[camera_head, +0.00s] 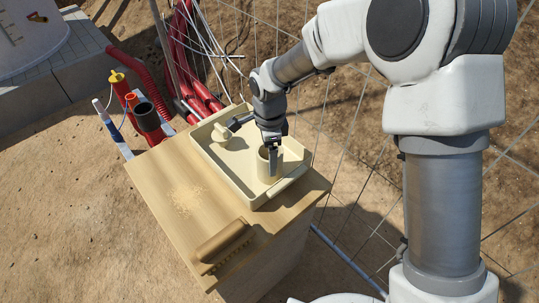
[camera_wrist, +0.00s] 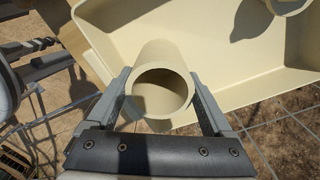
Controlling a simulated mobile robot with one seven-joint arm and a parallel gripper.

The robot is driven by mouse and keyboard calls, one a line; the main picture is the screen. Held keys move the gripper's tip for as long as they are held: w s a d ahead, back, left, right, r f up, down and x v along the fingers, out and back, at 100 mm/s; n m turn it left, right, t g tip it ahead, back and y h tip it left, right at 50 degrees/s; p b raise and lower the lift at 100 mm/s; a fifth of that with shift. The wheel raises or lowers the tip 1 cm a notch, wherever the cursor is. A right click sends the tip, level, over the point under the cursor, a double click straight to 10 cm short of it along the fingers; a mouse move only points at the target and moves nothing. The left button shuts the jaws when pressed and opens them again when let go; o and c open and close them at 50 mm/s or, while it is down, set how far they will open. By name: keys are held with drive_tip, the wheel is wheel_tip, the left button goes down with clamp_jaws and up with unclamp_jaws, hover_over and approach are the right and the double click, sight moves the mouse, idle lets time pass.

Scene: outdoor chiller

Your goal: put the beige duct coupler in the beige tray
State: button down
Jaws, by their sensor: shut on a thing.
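The beige duct coupler (camera_wrist: 161,86) is a short open tube, seen end-on in the wrist view between my fingers. My gripper (camera_wrist: 160,101) is shut on it, with one finger on each side. In the head view my gripper (camera_head: 271,146) points down into the beige tray (camera_head: 213,155), and the coupler (camera_head: 269,165) is upright inside the tray's outline near its front right end. Whether the coupler touches the tray floor I cannot tell. The tray (camera_wrist: 225,62) also shows behind the coupler in the wrist view.
Another beige fitting (camera_head: 222,131) lies in the tray's far left part. A brush (camera_head: 222,243) lies on the wooden worktop (camera_head: 160,200) near its front edge. Coloured tubes (camera_head: 130,105) stand left of the worktop, and a wire fence (camera_head: 345,150) runs behind it.

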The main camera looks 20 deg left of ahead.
drive_tip(key=shift+f, duration=0.1)
drive_tip(key=shift+f, duration=0.15)
unclamp_jaws()
wheel_tip(320, 180, up, 13)
drive_tip(key=p, duration=0.2)
drive_tip(key=shift+f, duration=0.2)
